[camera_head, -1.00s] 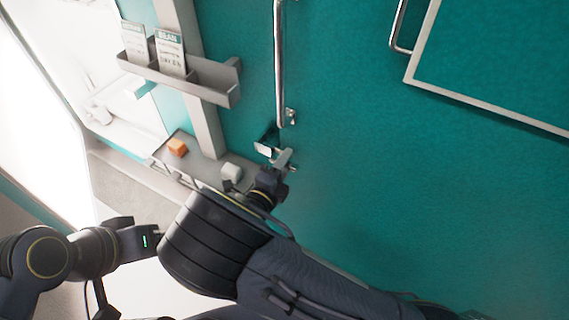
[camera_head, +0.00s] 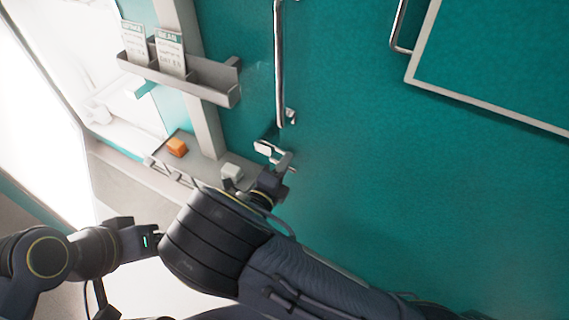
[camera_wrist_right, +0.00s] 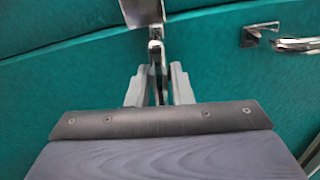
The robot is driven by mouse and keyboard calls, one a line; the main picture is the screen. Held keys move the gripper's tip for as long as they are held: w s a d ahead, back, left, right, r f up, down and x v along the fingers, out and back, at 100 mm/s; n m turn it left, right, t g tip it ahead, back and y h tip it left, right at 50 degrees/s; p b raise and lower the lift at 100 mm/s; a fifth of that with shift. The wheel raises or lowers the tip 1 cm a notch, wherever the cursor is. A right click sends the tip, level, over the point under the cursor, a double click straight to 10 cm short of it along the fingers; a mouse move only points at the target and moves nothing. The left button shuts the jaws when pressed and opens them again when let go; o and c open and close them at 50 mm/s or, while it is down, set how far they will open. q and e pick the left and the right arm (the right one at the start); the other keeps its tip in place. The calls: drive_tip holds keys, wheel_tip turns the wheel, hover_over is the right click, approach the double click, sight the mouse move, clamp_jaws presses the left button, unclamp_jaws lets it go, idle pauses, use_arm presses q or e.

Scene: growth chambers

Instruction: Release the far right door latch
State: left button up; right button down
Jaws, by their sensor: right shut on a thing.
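The door latch (camera_head: 264,148) is a small pale metal piece on the teal door, below the lower end of a long vertical handle. In the right wrist view, a metal plate (camera_wrist_right: 143,12) is at the top, with a narrow lever (camera_wrist_right: 156,52) hanging from it between my fingers. My right gripper (camera_head: 281,163) is shut on this latch lever; its two pale fingers (camera_wrist_right: 157,78) flank it in the wrist view. My left arm comes in from the left, and its end, with a green light, is beside my right forearm; its fingers cannot be made out.
A long metal handle (camera_head: 279,65) stands out from the teal door (camera_head: 390,180). Left of it are a rack (camera_head: 215,87) with seed packets and a grey shelf (camera_head: 207,165) with an orange block (camera_head: 177,147) and a white block (camera_head: 231,171). A pale-framed panel (camera_head: 480,102) is at the upper right.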

drive_tip(key=m, duration=0.4)
drive_tip(key=shift+f+b, duration=0.15)
drive_tip(key=shift+b, duration=0.2)
drive_tip(key=m+b, duration=0.1)
drive_tip(key=m, duration=0.3)
drive_tip(key=shift+f, duration=0.1)
drive_tip(key=m+b, duration=0.2)
drive_tip(key=m, duration=0.2)
drive_tip(key=shift+f+b, duration=0.1)
drive_tip(key=shift+b, duration=0.2)
drive_tip(key=shift+a+m+b, duration=0.15)
drive_tip(key=shift+m+b, duration=1.05)
drive_tip(key=shift+m, duration=1)
drive_tip(key=c, duration=1.3)
unclamp_jaws()
